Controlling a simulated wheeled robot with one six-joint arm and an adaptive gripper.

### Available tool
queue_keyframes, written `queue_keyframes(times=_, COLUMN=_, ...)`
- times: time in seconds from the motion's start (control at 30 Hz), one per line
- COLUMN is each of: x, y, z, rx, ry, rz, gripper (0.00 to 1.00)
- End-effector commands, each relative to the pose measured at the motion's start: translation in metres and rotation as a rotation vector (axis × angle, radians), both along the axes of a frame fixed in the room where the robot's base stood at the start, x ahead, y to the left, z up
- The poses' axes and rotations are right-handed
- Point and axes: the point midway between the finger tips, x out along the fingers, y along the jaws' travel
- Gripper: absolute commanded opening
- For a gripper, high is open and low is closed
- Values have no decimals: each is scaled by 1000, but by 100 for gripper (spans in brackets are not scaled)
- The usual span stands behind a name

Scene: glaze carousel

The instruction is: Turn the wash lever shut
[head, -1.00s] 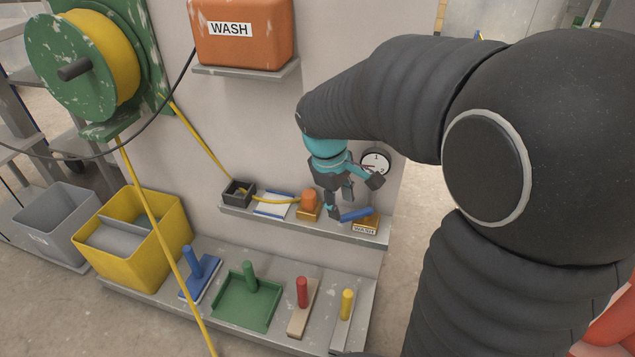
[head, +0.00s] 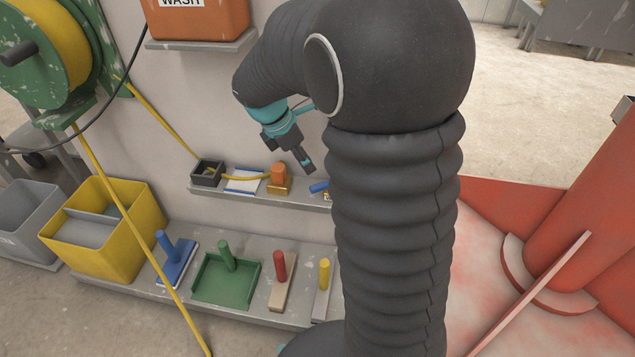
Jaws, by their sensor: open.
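The wash lever (head: 318,187) is blue and sits at the right of the narrow upper shelf. Only its left end shows; my arm hides the rest, along with most of the small label block under it, so I cannot tell its full angle. My gripper (head: 308,168) is open and empty. It is above and slightly left of the lever's visible end, apart from it in the picture, with its fingers pointing down and right.
The narrow shelf (head: 225,190) also holds an orange block (head: 278,176), a white pad (head: 243,180) and a black box (head: 207,172) with a yellow hose. Below, a lower shelf carries several coloured-handled tools. An orange WASH tank (head: 197,18) hangs above. A red structure (head: 590,230) stands at right.

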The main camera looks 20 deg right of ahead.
Motion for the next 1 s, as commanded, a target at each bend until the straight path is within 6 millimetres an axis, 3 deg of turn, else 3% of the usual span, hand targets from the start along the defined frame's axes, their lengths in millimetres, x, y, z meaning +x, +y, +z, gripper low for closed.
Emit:
queue_keyframes(times=0.2, x=0, y=-17, z=-42, rx=1, ry=4, rz=-2, gripper=44)
queue_keyframes(times=0.5, x=1, y=-33, z=-83, rx=1, ry=2, rz=-1, gripper=44)
queue_keyframes(times=0.7, x=2, y=-38, z=-93, rx=1, ry=0, rz=0, gripper=44)
queue_keyframes(times=1.0, x=2, y=-38, z=-94, rx=2, ry=0, rz=0, gripper=41)
